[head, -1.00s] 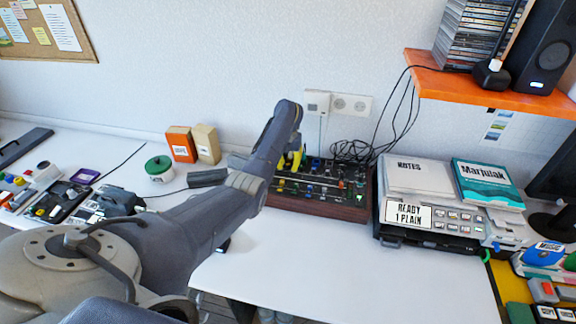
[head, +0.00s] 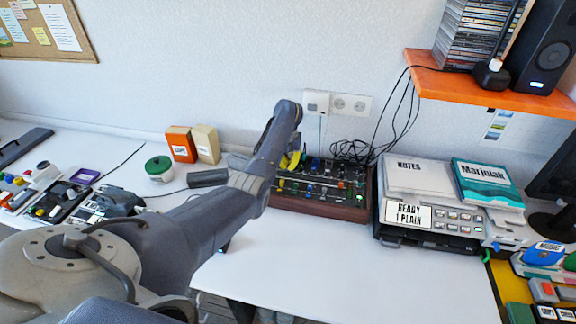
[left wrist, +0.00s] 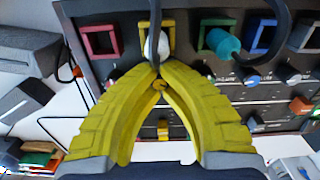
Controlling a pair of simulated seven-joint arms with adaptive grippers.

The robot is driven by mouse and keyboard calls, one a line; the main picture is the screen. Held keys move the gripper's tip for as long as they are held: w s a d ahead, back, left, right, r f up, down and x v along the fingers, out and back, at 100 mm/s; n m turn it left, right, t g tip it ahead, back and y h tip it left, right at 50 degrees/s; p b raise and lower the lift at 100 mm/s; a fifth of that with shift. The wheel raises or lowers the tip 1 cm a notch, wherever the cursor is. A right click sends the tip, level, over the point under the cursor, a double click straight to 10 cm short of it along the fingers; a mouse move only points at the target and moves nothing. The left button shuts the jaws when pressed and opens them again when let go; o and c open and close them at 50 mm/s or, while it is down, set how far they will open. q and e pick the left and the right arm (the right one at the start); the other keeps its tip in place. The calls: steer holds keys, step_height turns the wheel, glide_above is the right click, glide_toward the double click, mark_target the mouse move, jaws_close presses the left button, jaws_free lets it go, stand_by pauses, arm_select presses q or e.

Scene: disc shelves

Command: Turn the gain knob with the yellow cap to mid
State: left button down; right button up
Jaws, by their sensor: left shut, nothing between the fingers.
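The mixer (head: 320,205) is a dark panel with a wooden front edge, standing at the back of the white desk. In the left wrist view its panel (left wrist: 105,72) has red, yellow, green and blue square frames above rows of knobs. My left gripper (left wrist: 159,78) has yellow fingers whose tips meet just below the yellow frame (left wrist: 171,38). It is shut with nothing held. A small yellow cap (left wrist: 160,87) shows right at the fingertips, partly covered; I cannot tell its pointer angle. Another yellow piece (left wrist: 163,129) shows lower, between the fingers. My right gripper is not in view.
Black cables (head: 352,150) rise behind the mixer, and one crosses by the fingertips in the wrist view. A teal plug (left wrist: 221,42) and a white plug (left wrist: 157,45) stick up nearby. A printer-like device (head: 455,218) stands to the right. The desk front (head: 320,262) is clear.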

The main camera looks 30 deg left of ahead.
mark_target(288, 164)
arm_select(q)
steer(key=shift+n, duration=1.2)
steer(key=shift+f, duration=0.1)
steer(key=c, duration=1.6)
jaws_free()
steer(key=shift+r, duration=6.1)
